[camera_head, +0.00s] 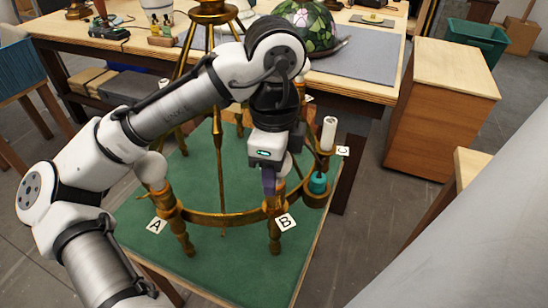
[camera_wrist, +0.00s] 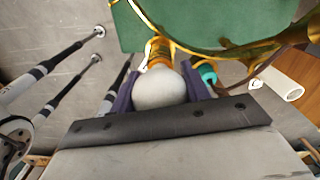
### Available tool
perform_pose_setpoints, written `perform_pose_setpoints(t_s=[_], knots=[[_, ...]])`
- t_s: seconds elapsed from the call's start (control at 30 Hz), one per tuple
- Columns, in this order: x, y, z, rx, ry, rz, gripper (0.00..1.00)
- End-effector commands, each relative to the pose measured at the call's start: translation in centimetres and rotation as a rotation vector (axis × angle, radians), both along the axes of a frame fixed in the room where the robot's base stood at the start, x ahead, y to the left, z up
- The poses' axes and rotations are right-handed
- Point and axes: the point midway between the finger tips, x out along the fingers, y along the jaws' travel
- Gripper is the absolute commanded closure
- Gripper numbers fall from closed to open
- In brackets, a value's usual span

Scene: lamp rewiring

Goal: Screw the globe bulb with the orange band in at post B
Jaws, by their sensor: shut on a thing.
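My gripper (camera_head: 276,182) points down over post B (camera_head: 275,208), the brass post beside the B card (camera_head: 285,222). Its dark fingers are shut on a white globe bulb (camera_head: 285,165). In the wrist view the globe bulb (camera_wrist: 160,90) sits between the two fingers, its neck pointing away toward the brass fitting (camera_wrist: 158,48). An orange-gold part shows at the neck; I cannot tell band from brass. The bulb is at the top of post B, but how deep it sits is hidden.
Post A (camera_head: 170,207) carries another white globe bulb (camera_head: 151,170). Right of B are a teal piece (camera_head: 317,183) on the brass ring and a white tube (camera_head: 328,133) near the C card (camera_head: 342,150). Brass legs rise behind my gripper. The green mat (camera_head: 215,255) is clear in front.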

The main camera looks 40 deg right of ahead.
Motion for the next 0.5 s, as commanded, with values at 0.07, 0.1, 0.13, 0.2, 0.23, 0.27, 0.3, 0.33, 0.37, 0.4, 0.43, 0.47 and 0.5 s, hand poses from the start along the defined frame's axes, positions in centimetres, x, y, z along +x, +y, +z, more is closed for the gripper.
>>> perform_pose_setpoints(t_s=[0.07,0.1,0.13,0.2,0.23,0.27,0.3,0.33,0.37,0.4,0.43,0.47,0.5], knots=[[0.05,-0.04,0.67,-0.002,0.001,-0.104,0.77],[0.04,-0.05,0.58,-0.001,0.002,-0.157,0.77],[0.05,-0.05,0.52,-0.002,0.001,-0.193,0.77],[0.08,-0.06,0.38,-0.002,0.000,-0.265,0.77],[0.09,-0.07,0.33,-0.002,0.000,-0.288,0.77],[0.10,-0.07,0.27,-0.002,-0.001,-0.306,0.77],[0.11,-0.08,0.20,-0.003,-0.001,-0.324,0.77],[0.11,-0.09,0.15,-0.003,-0.001,-0.332,0.77],[0.13,-0.09,0.11,-0.003,-0.001,-0.336,0.77],[0.13,-0.10,0.07,-0.003,-0.001,-0.338,0.77],[0.13,-0.10,0.06,-0.003,-0.001,-0.338,0.77],[0.14,-0.09,0.05,-0.003,-0.003,-0.337,0.77],[0.15,-0.10,0.05,-0.003,-0.003,-0.336,0.77]])
